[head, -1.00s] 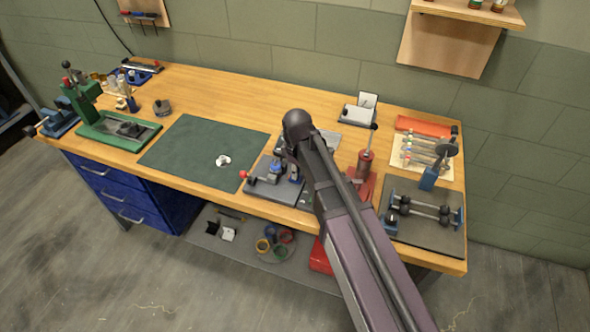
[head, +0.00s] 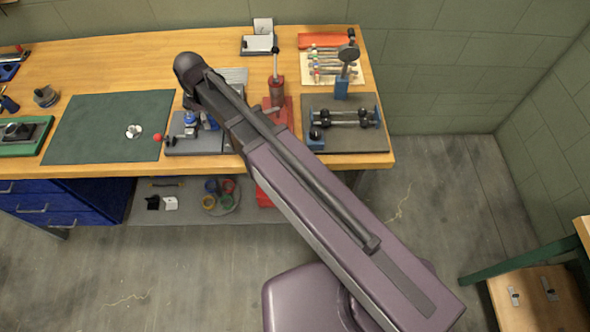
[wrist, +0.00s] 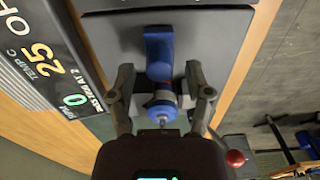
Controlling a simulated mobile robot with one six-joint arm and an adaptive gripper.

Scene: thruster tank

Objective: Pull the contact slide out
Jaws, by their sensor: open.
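A blue part with a grey and blue round body (wrist: 162,100) stands on a dark grey plate (wrist: 215,40) in the wrist view. My gripper (wrist: 162,88) is open, with one finger on each side of this body; I cannot tell whether they touch it. A red ball knob (wrist: 236,158) lies to the right, outside the fingers. In the head view the red knob (head: 158,137) sticks out at the left edge of the plate (head: 200,146), beside the blue part (head: 190,122). Which piece is the contact slide is not clear. My arm hides my fingertips in the head view.
A display (wrist: 45,60) stands beside the plate in the wrist view. In the head view a green mat (head: 100,125) lies left of the plate. A red lever press (head: 277,95) and a dumbbell-like rig (head: 345,117) stand to the right.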

